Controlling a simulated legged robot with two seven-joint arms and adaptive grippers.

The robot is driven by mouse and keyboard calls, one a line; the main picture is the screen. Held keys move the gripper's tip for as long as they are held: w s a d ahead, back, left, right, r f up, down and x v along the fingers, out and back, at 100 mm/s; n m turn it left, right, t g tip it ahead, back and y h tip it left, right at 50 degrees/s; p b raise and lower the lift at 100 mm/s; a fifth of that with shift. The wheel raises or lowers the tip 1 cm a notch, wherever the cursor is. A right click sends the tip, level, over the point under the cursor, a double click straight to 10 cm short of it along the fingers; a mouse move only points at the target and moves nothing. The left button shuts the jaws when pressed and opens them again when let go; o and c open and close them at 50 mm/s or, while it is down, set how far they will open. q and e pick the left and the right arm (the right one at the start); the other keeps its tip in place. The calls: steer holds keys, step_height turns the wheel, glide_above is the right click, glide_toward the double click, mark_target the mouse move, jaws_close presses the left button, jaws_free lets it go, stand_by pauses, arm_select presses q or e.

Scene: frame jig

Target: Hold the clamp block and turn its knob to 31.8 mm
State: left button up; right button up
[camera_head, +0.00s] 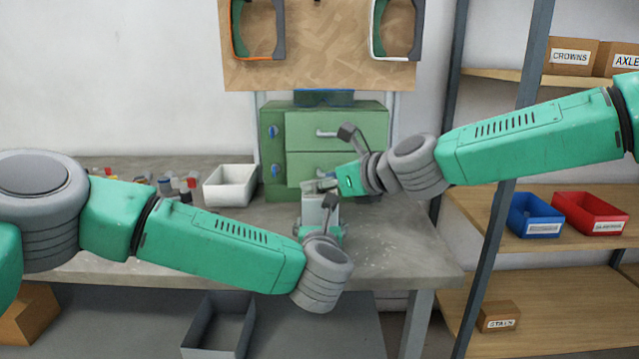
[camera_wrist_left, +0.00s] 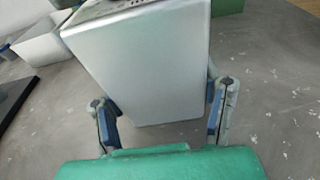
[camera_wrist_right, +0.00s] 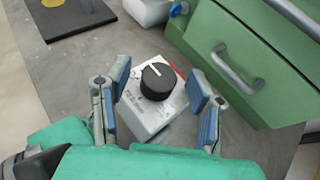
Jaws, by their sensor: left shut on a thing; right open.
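The clamp block is a pale grey box (camera_wrist_left: 150,65) standing on the grey bench. It also shows in the head view (camera_head: 313,211), partly hidden by my arms. My left gripper (camera_wrist_left: 165,118) is shut on its lower part, one finger at each side. The knob (camera_wrist_right: 157,81) is black and round with a white pointer line, on the block's top face beside a printed scale and a red mark. The scale is too small to read. My right gripper (camera_wrist_right: 158,97) is open over the block, its fingers on either side of the knob and apart from it.
A green drawer cabinet (camera_head: 272,160) with metal handles stands close behind the block. A white bin (camera_head: 230,187) and several small coloured parts (camera_head: 180,187) lie to the left. A dark plate (camera_wrist_right: 75,18) lies on the bench. Bare bench (camera_head: 400,245) extends to the right.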

steer(key=shift+w+a+f, duration=0.15)
steer(key=shift+w+a, duration=0.1)
steer(key=shift+a, duration=0.05)
steer(key=shift+c, duration=0.4)
jaws_close()
steer(key=n+g+y, duration=0.1)
steer(key=n+g, duration=0.1)
steer(key=n+g+y, duration=0.2)
steer(key=n+g, duration=0.1)
steer(key=shift+w, duration=0.15)
steer(key=shift+d+n+g+y, duration=0.1)
steer(key=shift+n+g+y, duration=0.2)
steer(key=shift+n+g, duration=1.85)
steer(key=shift+g, duration=0.25)
